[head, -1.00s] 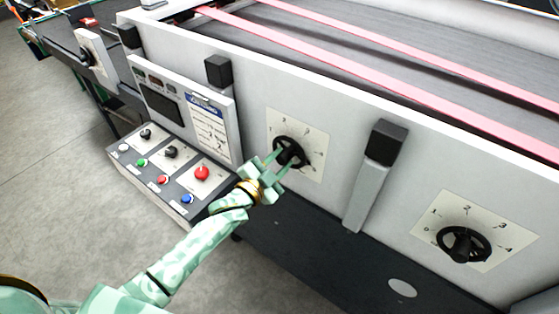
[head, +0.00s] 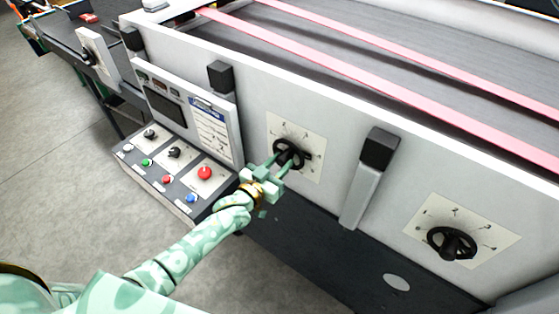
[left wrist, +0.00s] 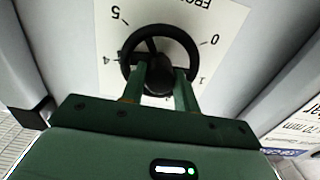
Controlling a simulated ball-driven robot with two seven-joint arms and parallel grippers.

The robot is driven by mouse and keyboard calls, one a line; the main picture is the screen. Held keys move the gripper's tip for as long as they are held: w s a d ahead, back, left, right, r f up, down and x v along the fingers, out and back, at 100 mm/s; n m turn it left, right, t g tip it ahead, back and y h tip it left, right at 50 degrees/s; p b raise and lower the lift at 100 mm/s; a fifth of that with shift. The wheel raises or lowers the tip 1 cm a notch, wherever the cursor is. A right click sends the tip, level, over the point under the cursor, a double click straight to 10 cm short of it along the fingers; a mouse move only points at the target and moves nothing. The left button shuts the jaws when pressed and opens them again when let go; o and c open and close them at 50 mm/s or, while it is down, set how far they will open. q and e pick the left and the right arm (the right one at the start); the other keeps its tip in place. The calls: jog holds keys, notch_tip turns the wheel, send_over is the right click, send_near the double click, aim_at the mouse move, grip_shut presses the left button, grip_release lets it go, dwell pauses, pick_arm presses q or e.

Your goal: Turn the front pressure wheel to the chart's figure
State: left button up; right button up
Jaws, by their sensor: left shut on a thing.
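The black pressure wheel (head: 288,153) sits on a white dial plate (head: 312,146) on the machine's side. In the left wrist view the wheel (left wrist: 184,37) shows close up, with figures such as 0, 1, 4 and 5 around it and the start of a label reading "FRON". My left gripper (head: 276,165) is shut on the wheel, its two green fingers (left wrist: 160,92) on either side of the hub. The fingers and hub hide part of the dial's lower figures. The chart (head: 212,128) is a white sheet on the control panel; its figures are too small to read. My right gripper is out of view.
A second black wheel (head: 452,243) on its own dial is at the right. A black-capped grey post (head: 368,180) stands between the dials. The control box (head: 180,165) with knobs and coloured buttons, including a red one (head: 205,172), is close to my left arm.

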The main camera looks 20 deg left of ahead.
pick_arm(q)
jog(key=shift+f+n, duration=0.1)
jog(key=shift+n, duration=0.4)
jog(key=o, duration=1)
jog(key=shift+c, duration=0.2)
jog(key=shift+s, duration=0.1)
jog(key=v, duration=1.6)
jog(key=shift+s, duration=0.1)
